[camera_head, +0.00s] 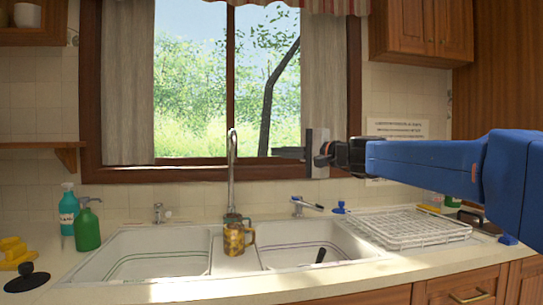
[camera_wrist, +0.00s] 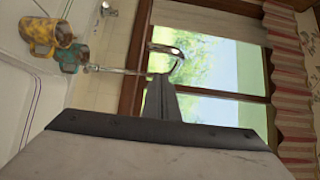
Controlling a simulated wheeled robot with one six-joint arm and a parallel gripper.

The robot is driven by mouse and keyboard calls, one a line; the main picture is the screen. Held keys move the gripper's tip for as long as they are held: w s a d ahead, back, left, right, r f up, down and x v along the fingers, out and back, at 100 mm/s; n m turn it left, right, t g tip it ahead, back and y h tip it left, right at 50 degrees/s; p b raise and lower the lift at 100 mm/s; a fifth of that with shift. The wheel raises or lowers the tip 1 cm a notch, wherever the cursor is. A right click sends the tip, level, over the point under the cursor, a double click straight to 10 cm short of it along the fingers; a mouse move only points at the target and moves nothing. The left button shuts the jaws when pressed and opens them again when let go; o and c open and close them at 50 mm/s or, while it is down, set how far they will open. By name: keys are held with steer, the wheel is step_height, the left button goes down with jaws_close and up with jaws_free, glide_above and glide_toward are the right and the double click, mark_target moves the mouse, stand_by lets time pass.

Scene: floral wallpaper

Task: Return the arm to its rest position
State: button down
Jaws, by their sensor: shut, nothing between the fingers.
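My blue arm (camera_head: 425,163) reaches in from the right edge of the head view, roughly level, in front of the window's right side. My gripper (camera_head: 278,153) points left, above the right sink basin and clear of the counter. Its fingers are together and hold nothing. In the wrist view the gripper (camera_wrist: 162,88) shows as dark fingers close together, with the tap and window beyond.
A tall tap (camera_head: 232,165) rises left of my gripper. A patterned mug (camera_head: 236,240) stands between the basins, with a teal cup (camera_wrist: 74,58) behind it. A white dish rack (camera_head: 415,229) lies below my arm. Green bottle (camera_head: 87,229) and teal spray bottle (camera_head: 68,210) stand left.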

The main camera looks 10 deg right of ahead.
steer(key=s+d+f+n+g+h, duration=0.3)
steer(key=s+f+n+g+h, duration=0.25)
steer(key=s+f, duration=1.75)
steer(key=s+d+f+n+g+h, duration=0.1)
steer(key=s+d+f+h, duration=0.1)
steer(key=s+d+f, duration=0.2)
steer(key=s+d+f+n+g+h, duration=0.1)
steer(key=s+d+f+h, duration=0.1)
steer(key=s+d+f, duration=0.2)
steer(key=s+d+f+n+g+h, duration=0.1)
steer(key=s+d+f, duration=0.3)
steer(key=s+f, duration=0.4)
step_height(320, 180, down, 6)
steer(key=shift+s+d+r+n+h, duration=0.1)
steer(key=shift+s+d+n+h, duration=0.3)
steer(key=shift+h, duration=0.45)
steer(key=shift+w, duration=0.2)
